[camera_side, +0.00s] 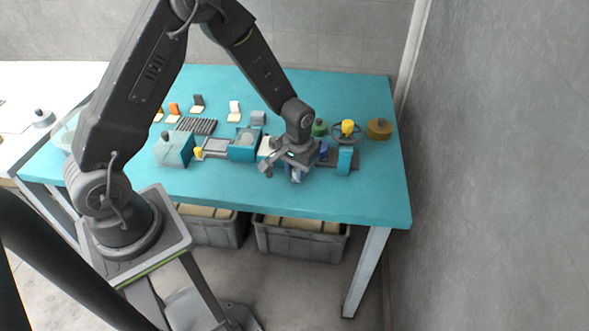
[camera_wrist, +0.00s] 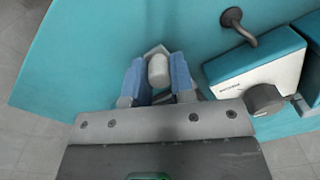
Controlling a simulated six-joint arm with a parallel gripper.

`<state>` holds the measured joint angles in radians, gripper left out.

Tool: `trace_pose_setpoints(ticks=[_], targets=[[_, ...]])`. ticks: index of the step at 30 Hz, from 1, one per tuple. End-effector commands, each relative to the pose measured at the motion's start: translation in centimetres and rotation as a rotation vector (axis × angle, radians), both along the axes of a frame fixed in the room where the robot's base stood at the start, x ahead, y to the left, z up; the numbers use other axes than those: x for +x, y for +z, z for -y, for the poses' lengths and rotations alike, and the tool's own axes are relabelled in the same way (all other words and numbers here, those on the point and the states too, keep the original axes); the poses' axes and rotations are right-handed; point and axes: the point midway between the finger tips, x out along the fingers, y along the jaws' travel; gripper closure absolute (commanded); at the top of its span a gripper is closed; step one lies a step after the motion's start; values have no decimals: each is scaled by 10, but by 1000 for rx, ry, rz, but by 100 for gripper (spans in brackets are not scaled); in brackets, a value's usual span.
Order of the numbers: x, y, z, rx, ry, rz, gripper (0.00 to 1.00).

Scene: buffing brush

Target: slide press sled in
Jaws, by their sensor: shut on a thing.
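In the side view my gripper (camera_side: 296,174) is low over the front part of the teal bench, right of a teal press-like block (camera_side: 242,150). In the wrist view my gripper (camera_wrist: 158,82) has its two blue finger pads closed on a pale rounded piece (camera_wrist: 158,69). Only the top of that piece shows, so I cannot tell what it belongs to. A flat grey sled-like plate (camera_side: 215,146) lies on rails left of the teal block, with a yellow knob (camera_side: 198,153) close by. I cannot tell for certain which part is the press sled.
A teal box (camera_side: 174,149), a yellow-topped wheel (camera_side: 347,128) and a brown pot (camera_side: 379,128) stand on the bench. The front strip is mostly clear.

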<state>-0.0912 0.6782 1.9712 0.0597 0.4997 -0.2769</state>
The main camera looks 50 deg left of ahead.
Motion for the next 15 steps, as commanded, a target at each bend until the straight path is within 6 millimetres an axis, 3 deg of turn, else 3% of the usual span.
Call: trace_pose_setpoints(ticks=[6, 15], targets=[[24, 0, 24, 0, -4, 1, 100], [26, 0, 26, 1, -2, 2, 100]])
